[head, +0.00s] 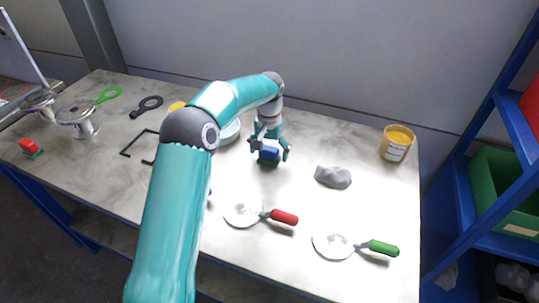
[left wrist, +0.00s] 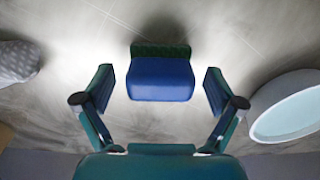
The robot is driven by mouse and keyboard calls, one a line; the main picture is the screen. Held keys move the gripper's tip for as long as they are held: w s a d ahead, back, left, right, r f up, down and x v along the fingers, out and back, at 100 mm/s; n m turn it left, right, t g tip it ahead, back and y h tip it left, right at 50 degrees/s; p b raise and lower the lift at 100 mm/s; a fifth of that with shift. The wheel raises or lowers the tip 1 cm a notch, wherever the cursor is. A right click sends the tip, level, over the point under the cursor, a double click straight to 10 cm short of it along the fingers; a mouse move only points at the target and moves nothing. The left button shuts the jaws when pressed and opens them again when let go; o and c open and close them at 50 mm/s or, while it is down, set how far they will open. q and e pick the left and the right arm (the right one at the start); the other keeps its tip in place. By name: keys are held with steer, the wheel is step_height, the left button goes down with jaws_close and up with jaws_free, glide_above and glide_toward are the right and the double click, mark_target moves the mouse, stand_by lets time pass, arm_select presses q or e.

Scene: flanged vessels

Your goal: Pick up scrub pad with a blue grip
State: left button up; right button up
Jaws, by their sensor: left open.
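The scrub pad with a blue grip (head: 269,155) lies on the table near its middle, toward the back. In the left wrist view its blue grip (left wrist: 160,79) faces me, with a dark green scrub layer behind it. My left gripper (head: 270,150) is right above the pad, fingers pointing down. In the left wrist view the left gripper (left wrist: 160,92) is open, with one finger on each side of the pad and a gap on both sides. My right gripper is in neither view.
A grey cloth-like lump (head: 333,177) lies right of the pad, and a pale bowl (head: 230,131) stands left of it. A red-handled tool (head: 284,217), a green-handled tool (head: 383,248) and a yellow jar (head: 397,143) are also on the table. A red-and-green pad (head: 30,148) lies far left.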

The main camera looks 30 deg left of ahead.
arm_select(q)
steer(key=c, duration=1.2)
steer(key=shift+r, duration=0.1)
steer(key=shift+c, duration=0.2)
steer(key=shift+r, duration=0.5)
step_height(320, 180, up, 9)
steer(key=shift+w+r+p, duration=0.1)
steer(key=shift+r+p, duration=0.1)
steer(key=shift+p, duration=0.25)
step_height(320, 180, up, 9)
steer(key=p, duration=0.4)
glide_above(269, 148)
steer(key=shift+r, duration=0.2)
